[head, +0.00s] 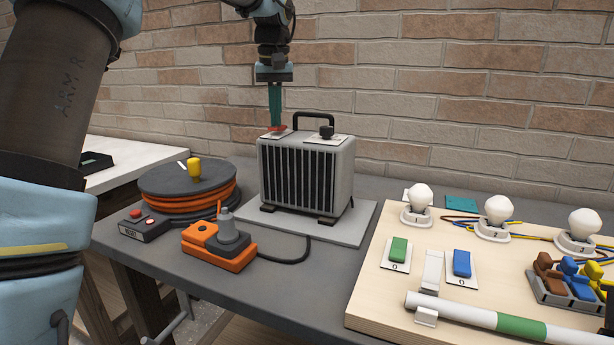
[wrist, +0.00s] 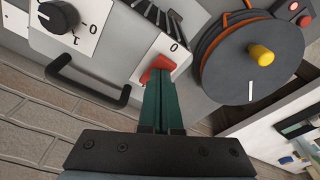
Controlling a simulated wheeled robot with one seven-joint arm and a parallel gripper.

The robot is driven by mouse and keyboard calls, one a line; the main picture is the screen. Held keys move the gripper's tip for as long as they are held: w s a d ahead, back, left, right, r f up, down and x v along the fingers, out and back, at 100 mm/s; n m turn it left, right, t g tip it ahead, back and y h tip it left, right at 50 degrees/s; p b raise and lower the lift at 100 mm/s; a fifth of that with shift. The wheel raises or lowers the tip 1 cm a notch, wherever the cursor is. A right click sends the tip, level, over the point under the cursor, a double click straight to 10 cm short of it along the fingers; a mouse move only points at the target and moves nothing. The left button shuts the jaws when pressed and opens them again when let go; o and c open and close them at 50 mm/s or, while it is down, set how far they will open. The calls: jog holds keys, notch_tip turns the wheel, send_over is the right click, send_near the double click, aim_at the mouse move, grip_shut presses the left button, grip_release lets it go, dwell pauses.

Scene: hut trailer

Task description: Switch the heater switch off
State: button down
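The heater (head: 305,175) is a grey box with dark front slats, standing on a grey slab. Its red rocker switch (head: 280,129) is on the top left of the heater. In the wrist view the red switch (wrist: 156,66) sits on a white plate marked 0. My gripper (head: 275,122) points down at the switch, its green fingers together with nothing visible between them. In the wrist view the fingertips (wrist: 167,74) overlap the switch and hide part of it. I cannot tell whether they touch it or which way the rocker is tilted.
A black handle (head: 314,116) and a black knob (head: 326,132) rise from the heater's top near my gripper. A cable reel (head: 187,185) stands left; an orange socket block (head: 219,245) lies in front. A wooden board (head: 400,285) with switches and bulbs is right.

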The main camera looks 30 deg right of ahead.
notch_tip(320, 180, up, 7)
jog(key=p, duration=0.7)
dwell(0.4)
jog(key=shift+f, duration=0.1)
jog(key=a+f, duration=0.4)
jog(key=a, duration=0.3)
jog(key=a+f, duration=0.4)
jog(key=a, duration=0.2)
jog(key=s+a+f+n, duration=0.1)
jog(key=s+a+f, duration=0.5)
jog(key=a, duration=0.5)
jog(key=s+a+f+n, duration=0.2)
jog(key=s+a+f, duration=0.4)
jog(key=s+a, duration=0.4)
jog(key=shift+s+a, duration=0.3)
jog(key=shift+a, duration=0.9)
jog(key=c, duration=1.6)
grip_release()
jog(key=shift+f, duration=0.1)
